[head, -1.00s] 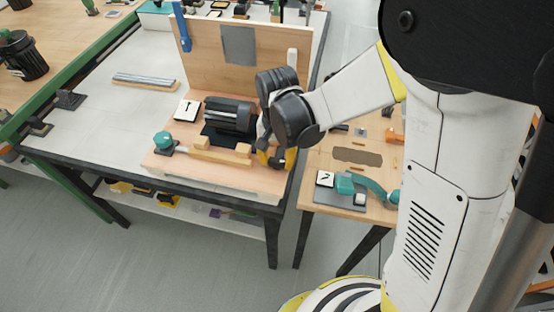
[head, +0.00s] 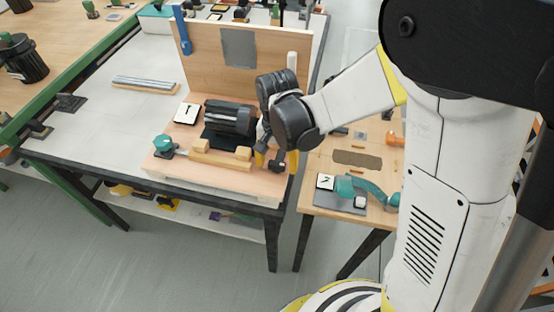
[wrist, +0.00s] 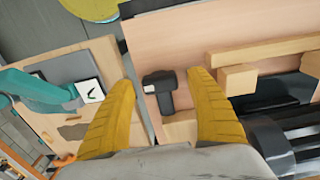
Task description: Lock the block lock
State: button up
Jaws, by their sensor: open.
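A dark T-shaped handle (wrist: 158,90), which I take for the block lock, is at the right end of the wooden fixture board (wrist: 190,45). In the head view this dark handle (head: 275,165) shows small at the board's front right, partly crowded by my fingers. My gripper (wrist: 161,84) is open, with one yellow finger on each side of the handle. A gap shows between the handle and each finger in the wrist view, so it is not gripped. My gripper (head: 276,162) points down over the board's right end in the head view.
A black ribbed motor (head: 230,117) and a long wooden bar (head: 215,155) with blocks lie left of the gripper. A teal knob (head: 162,143) is at the front left. An upright wooden panel (head: 270,60) stands behind. A second table (head: 350,140) with a teal lever (head: 370,188) stands right.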

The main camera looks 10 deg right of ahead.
aim_at(278, 163)
notch_tip(278, 163, up, 12)
dwell(0.4)
dwell(0.3)
jog(key=s+d+r+n+t, duration=0.4)
jog(key=s+d+t, duration=0.3)
jog(key=s+d, duration=0.4)
jog(key=shift+d+r, duration=0.65)
jog(key=shift+d, duration=0.55)
